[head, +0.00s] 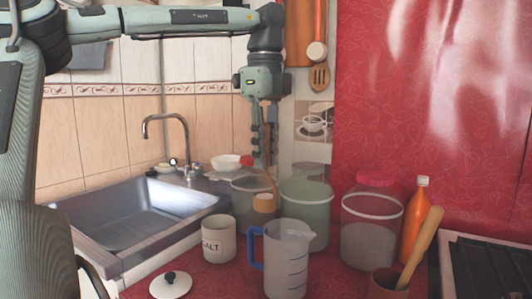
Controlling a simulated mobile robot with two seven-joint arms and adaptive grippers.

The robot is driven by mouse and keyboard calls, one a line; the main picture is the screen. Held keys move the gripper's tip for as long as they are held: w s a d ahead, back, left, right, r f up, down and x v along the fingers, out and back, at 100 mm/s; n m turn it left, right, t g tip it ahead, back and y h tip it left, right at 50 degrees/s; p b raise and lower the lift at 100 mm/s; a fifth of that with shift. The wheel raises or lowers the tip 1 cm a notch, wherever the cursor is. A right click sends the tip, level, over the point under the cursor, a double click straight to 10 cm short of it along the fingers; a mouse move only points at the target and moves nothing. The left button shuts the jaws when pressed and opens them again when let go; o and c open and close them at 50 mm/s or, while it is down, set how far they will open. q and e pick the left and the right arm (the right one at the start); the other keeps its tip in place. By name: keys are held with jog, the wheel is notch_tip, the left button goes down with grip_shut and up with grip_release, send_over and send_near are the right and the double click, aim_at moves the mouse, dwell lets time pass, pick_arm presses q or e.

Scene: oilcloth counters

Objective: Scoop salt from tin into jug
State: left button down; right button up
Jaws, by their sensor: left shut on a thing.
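The white tin marked SALT (218,242) stands upright and open on the red counter; its contents cannot be made out. Its white lid with a black knob (170,286) lies to the front left. The clear measuring jug (288,268) with a blue handle stands upright right of the tin; I see no salt in it. Whether the scoop holds salt cannot be seen. My right gripper is out of view.
A greenish canister (306,215), a red-lidded jar (370,238), an orange bottle (414,220) and a brown pot (388,284) with a wooden tool crowd the right. The sink (125,228) is left, the hob (490,268) far right.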

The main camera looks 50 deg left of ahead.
pick_arm(q)
jog(key=w+d, duration=0.2)
jog(key=w, duration=0.8)
jog(key=s+f+t, duration=0.2)
jog(key=s+f, duration=0.2)
jog(key=shift+s+a+f, duration=0.25)
jog(key=shift+a+f, duration=0.05)
jog(key=shift+f, duration=0.1)
